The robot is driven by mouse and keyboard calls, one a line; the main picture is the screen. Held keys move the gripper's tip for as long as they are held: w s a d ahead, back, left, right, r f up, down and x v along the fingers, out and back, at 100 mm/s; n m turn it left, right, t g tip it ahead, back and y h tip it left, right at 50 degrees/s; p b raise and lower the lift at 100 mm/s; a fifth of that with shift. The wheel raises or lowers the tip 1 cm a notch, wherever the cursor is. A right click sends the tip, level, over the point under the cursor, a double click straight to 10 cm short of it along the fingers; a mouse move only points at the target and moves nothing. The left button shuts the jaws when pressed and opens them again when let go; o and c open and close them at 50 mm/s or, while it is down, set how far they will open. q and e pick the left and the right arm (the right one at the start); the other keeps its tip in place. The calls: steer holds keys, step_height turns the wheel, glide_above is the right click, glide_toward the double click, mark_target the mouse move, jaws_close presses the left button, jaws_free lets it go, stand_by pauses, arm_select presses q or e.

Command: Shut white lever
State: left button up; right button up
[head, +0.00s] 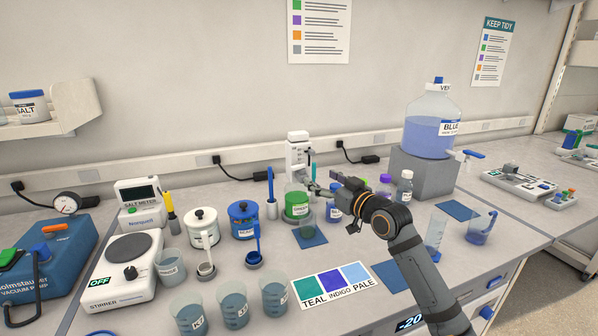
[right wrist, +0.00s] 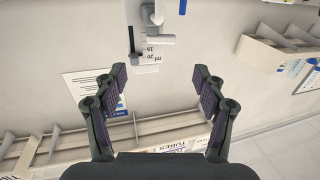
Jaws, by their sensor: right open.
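A white dispenser (head: 298,152) stands at the back of the bench, against the wall. My right gripper (head: 318,187) reaches in from the right, just in front of the dispenser and above the green jar. My left gripper is out of view.
A big blue carboy (head: 431,125) with a blue-handled tap (head: 472,154) sits on a grey block (head: 423,175). Beakers (head: 233,310) and white and blue pots crowd the front left.

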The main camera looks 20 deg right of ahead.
mark_target(299, 168)
steer(key=p+x, duration=0.1)
steer(key=x, duration=0.8)
steer(key=shift+w+a+f, duration=0.15)
steer(key=shift+w+a, duration=0.05)
steer(key=shift+w, duration=0.2)
steer(key=shift+w+p, duration=0.25)
steer(key=shift+p, duration=0.05)
steer(key=shift+w+a+f, duration=0.15)
steer(key=shift+c, duration=0.7)
steer(key=c, duration=1)
steer(key=m+h+p, duration=0.1)
steer(key=h+p, duration=0.1)
steer(key=p, duration=0.3)
steer(key=r+m+h+p, duration=0.1)
steer(key=h+p, duration=0.1)
steer(key=p, duration=0.2)
steer(key=shift+a+m+t+p, duration=0.2)
steer(key=shift+m+t+p, duration=0.1)
steer(key=shift+p, duration=0.1)
steer(key=shift+f, duration=0.2)
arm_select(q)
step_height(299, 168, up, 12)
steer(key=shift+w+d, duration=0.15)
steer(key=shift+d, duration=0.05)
arm_select(e)
steer(key=shift+f+h, duration=0.3)
